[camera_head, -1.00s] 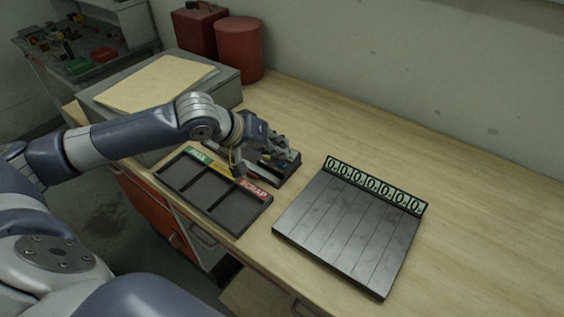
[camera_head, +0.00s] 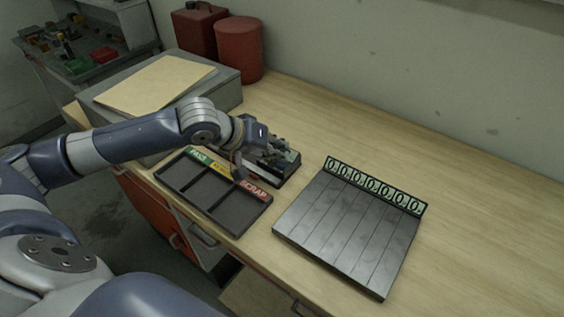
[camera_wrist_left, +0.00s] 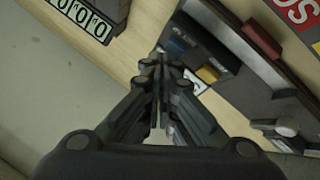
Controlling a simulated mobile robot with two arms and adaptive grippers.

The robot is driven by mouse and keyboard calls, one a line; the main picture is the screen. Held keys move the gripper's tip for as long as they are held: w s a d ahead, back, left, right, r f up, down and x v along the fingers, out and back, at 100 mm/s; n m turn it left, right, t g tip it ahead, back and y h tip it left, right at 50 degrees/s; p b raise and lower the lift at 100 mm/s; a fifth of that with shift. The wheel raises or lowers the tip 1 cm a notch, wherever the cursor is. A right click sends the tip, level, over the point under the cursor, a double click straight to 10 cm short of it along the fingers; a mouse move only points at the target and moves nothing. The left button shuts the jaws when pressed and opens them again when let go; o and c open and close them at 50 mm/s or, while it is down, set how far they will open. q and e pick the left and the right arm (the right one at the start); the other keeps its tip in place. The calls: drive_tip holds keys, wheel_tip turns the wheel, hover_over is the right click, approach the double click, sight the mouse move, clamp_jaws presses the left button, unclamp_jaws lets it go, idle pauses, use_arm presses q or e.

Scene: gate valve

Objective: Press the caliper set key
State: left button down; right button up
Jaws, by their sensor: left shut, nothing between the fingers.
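The caliper device (camera_head: 283,171) is a dark, low block behind the sorting tray in the head view. My left arm and gripper cover part of it. In the left wrist view its dark body (camera_wrist_left: 187,45) shows small keys: a yellow key (camera_wrist_left: 207,74), a blue one beside it and a pale one. Their lettering is too small to read, so I cannot tell which is the set key. My left gripper (camera_head: 272,150) is shut and empty, pointing down over the device. In the left wrist view its fingertips (camera_wrist_left: 163,68) are left of the keys; contact is unclear.
A three-bin sorting tray (camera_head: 228,213) with green, yellow and red labels lies in front of the device. A slatted metal panel with a row of zero digits (camera_head: 345,235) lies to the right. Red cans (camera_head: 238,48) stand behind. The bench's right side is clear.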

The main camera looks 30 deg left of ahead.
use_arm(q)
drive_tip(key=shift+f, duration=0.5)
idle(0.6)
idle(0.3)
drive_tip(key=shift+r+p, duration=0.9)
drive_tip(key=shift+p, duration=0.2)
wheel_tip(320, 180, up, 5)
drive_tip(key=p, duration=0.6)
drive_tip(key=shift+r, duration=0.1)
